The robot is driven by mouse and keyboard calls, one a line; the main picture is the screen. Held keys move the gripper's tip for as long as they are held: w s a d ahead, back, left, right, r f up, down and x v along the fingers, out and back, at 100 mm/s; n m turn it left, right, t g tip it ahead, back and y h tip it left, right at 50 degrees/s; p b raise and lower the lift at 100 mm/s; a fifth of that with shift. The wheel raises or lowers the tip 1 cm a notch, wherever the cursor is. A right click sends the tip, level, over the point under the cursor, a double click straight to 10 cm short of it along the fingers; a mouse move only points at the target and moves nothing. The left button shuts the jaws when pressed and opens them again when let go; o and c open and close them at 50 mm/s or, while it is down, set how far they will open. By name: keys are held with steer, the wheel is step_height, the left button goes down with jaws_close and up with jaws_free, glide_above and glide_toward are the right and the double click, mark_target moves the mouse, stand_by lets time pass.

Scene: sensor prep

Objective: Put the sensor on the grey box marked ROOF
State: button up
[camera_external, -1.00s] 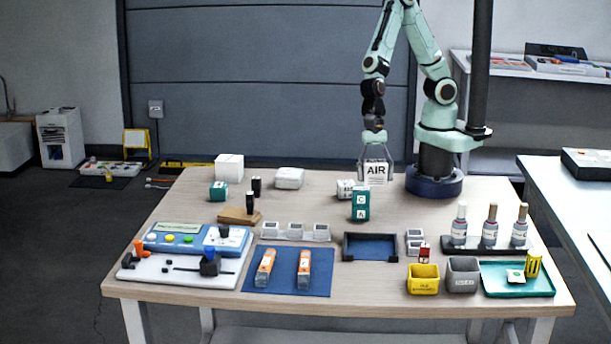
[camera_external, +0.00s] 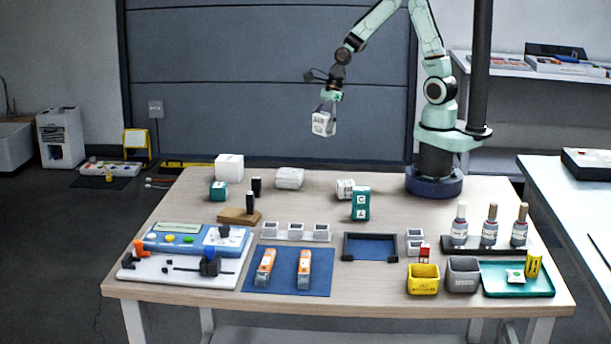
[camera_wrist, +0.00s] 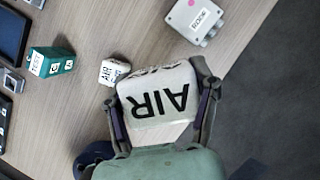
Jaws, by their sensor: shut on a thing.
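My gripper (camera_external: 327,102) is shut on a white block marked AIR (camera_external: 323,124), held tilted in the air above the back of the table. In the wrist view the fingers of my gripper (camera_wrist: 165,103) press on both sides of the AIR block (camera_wrist: 158,98), its lettering upside down. A light grey box (camera_external: 290,178) rests at the back edge of the table, below and left of the held block. In the wrist view this box (camera_wrist: 197,17) carries a small label that seems to read ROOF; its top looks bare apart from a pink dot.
A small white block marked AIR (camera_external: 345,189) and a teal box (camera_external: 360,204) stand right of the grey box. A white cube (camera_external: 229,166) stands to its left, near a small teal cube (camera_external: 218,191) and a black upright piece on a wooden base (camera_external: 238,216).

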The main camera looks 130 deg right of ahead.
steer(key=w+d+f, duration=0.3)
steer(key=w, duration=0.1)
glide_above(283, 173)
steer(key=s, duration=0.2)
steer(key=f, duration=0.4)
steer(key=shift+w+a+f, duration=0.15)
steer(key=shift+a, duration=0.05)
steer(key=shift+w+d+f, duration=0.1)
steer(key=shift+w+f, duration=0.05)
steer(key=shift+f, duration=0.8)
steer(key=shift+w+d+f, duration=0.1)
steer(key=shift+f, duration=0.8)
steer(key=shift+f, duration=0.1)
steer(key=o, duration=1.2)
steer(key=shift+c, duration=0.2)
